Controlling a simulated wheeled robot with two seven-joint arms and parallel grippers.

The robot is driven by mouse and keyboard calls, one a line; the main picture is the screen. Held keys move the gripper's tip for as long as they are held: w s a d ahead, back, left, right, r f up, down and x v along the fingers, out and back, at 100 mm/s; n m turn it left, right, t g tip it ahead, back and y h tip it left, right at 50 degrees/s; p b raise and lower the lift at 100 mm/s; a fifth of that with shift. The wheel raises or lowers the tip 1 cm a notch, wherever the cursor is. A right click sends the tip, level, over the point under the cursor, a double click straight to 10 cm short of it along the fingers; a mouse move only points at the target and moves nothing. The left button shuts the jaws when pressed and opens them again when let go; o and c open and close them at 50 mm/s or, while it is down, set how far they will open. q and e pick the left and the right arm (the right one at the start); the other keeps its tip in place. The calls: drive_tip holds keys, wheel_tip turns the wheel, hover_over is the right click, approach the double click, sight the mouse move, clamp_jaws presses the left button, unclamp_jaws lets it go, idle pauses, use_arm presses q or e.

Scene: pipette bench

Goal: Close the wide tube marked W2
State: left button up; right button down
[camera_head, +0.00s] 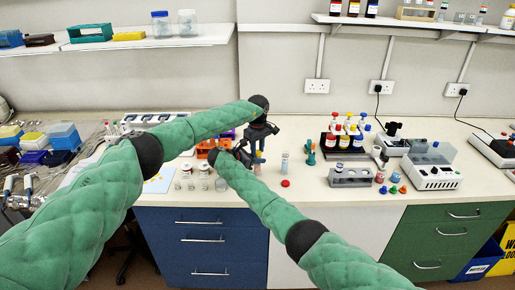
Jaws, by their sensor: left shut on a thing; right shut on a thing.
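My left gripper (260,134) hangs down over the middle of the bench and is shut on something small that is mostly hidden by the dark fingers. My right gripper (246,157) is just below and left of it, shut on what looks like a tube (257,167). The two grippers are very close together, one above the other. Another clear tube (284,162) stands upright to the right. A red cap (285,183) lies on the bench in front of it. No W2 mark can be read at this size.
Orange racks (206,148) and several small clear jars (204,171) stand left of the grippers. A green stand (310,154), a rack of coloured-cap tubes (345,138), a grey rack (350,178) and a white machine (432,170) are to the right. The front bench (300,197) is mostly clear.

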use_arm(q)
drive_tip(key=shift+f, duration=0.15)
drive_tip(key=o, duration=0.9)
drive_tip(key=shift+r, duration=2.3)
drive_tip(key=shift+f, duration=0.1)
drive_tip(key=shift+c, duration=0.2)
